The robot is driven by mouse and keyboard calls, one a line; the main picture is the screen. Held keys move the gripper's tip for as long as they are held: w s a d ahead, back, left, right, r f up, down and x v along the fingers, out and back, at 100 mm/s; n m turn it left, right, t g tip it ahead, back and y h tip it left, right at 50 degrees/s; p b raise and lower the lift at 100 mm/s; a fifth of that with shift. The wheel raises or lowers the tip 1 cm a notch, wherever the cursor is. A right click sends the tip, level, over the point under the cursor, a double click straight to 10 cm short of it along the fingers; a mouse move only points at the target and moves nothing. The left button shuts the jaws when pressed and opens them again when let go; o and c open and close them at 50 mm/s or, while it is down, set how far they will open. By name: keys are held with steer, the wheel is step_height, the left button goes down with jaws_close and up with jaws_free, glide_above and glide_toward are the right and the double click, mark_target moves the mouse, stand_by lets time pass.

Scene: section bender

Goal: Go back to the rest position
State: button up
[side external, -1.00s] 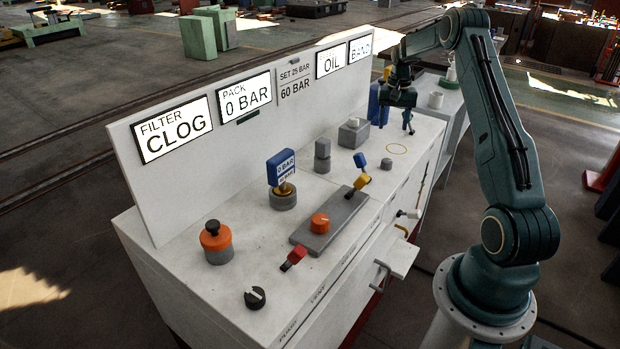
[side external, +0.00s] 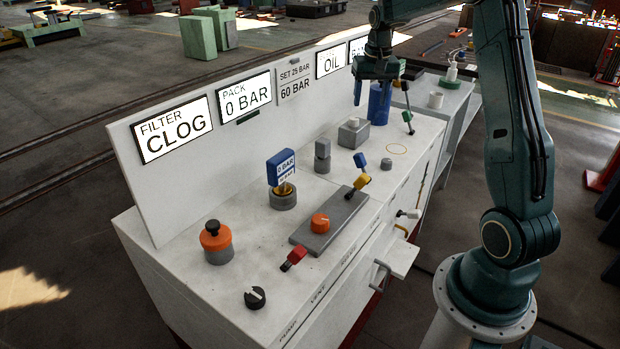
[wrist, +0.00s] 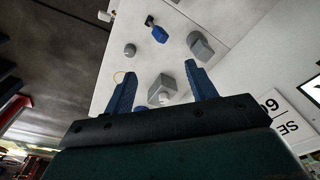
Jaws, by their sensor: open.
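My gripper (side external: 381,92) is raised above the far end of the white console (side external: 240,285), in front of the sign panel's right end. In the wrist view my gripper (wrist: 162,85) shows two blue fingers spread apart with nothing between them. A grey block with a knob (wrist: 161,92) lies on the console top below and beyond the fingers. A blue cylinder (side external: 379,106) stands at the console's far end, just below the gripper in the side view. I cannot tell the exact gap between them.
The upright sign panel (side external: 185,165) runs along the back. A side table (side external: 455,95) stands beyond.

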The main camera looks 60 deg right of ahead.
steer(key=s+a+r+n+t, duration=0.15)
steer(key=s+a+r, duration=0.3)
steer(key=a, duration=0.55)
steer(key=s+a+r+n+t, duration=0.1)
steer(key=s+a+r+n, duration=0.3)
steer(key=a, duration=0.6)
steer(key=s+a+f+n+t, duration=0.1)
steer(key=s+a+n, duration=0.3)
steer(key=s+a, duration=0.7)
steer(key=s+t, duration=0.1)
steer(key=s, duration=0.2)
steer(key=shift+a+f+y, duration=0.15)
steer(key=shift+a+y, duration=0.2)
steer(key=shift+y, duration=0.05)
steer(key=o, duration=0.9)
steer(key=shift+w, duration=0.15)
steer(key=shift+o, duration=0.3)
steer(key=shift+w+a+r+n+g, duration=0.15)
steer(key=shift+w+r+n+g, duration=0.1)
steer(key=shift+w+n, duration=0.25)
steer(key=w+a+n+g, duration=0.35)
steer(key=w+n, duration=0.45)
steer(key=w, duration=0.5)
steer(key=w+a+f+n+g, duration=0.4)
steer(key=w+f+n+g, duration=0.1)
steer(key=w+f+n, duration=0.4)
step_height(320, 180, down, 2)
steer(key=shift+w+f, duration=0.1)
steer(key=shift+w, duration=0.85)
